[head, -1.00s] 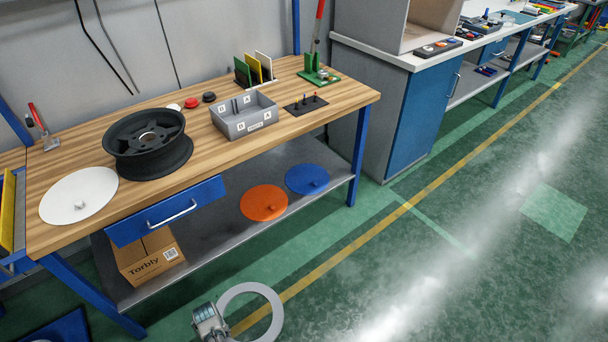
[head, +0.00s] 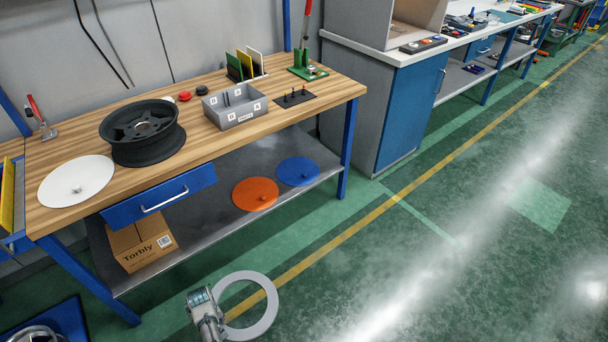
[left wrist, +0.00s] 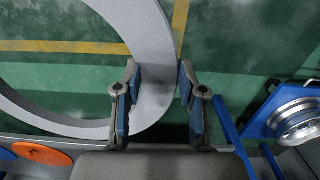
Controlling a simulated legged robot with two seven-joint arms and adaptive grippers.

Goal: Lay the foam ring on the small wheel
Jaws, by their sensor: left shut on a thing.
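My left gripper (head: 214,308) is at the bottom of the head view, over the floor in front of the bench. It is shut on the rim of a flat grey foam ring (head: 273,304). In the left wrist view, the ring (left wrist: 152,45) passes between the two fingers (left wrist: 158,95). A black wheel (head: 144,134) lies on the wooden bench. A silver wheel (head: 36,335) is cut off at the bottom left of the head view, on a blue base; a silver wheel on blue also shows in the left wrist view (left wrist: 298,122). My right gripper is not in view.
The bench (head: 190,180) also carries a white disc (head: 95,172), a grey bin (head: 232,115) and a pegged black plate (head: 294,98). Orange (head: 255,197) and blue (head: 298,174) discs and a cardboard box (head: 140,240) are on the lower shelf. The floor at right is clear.

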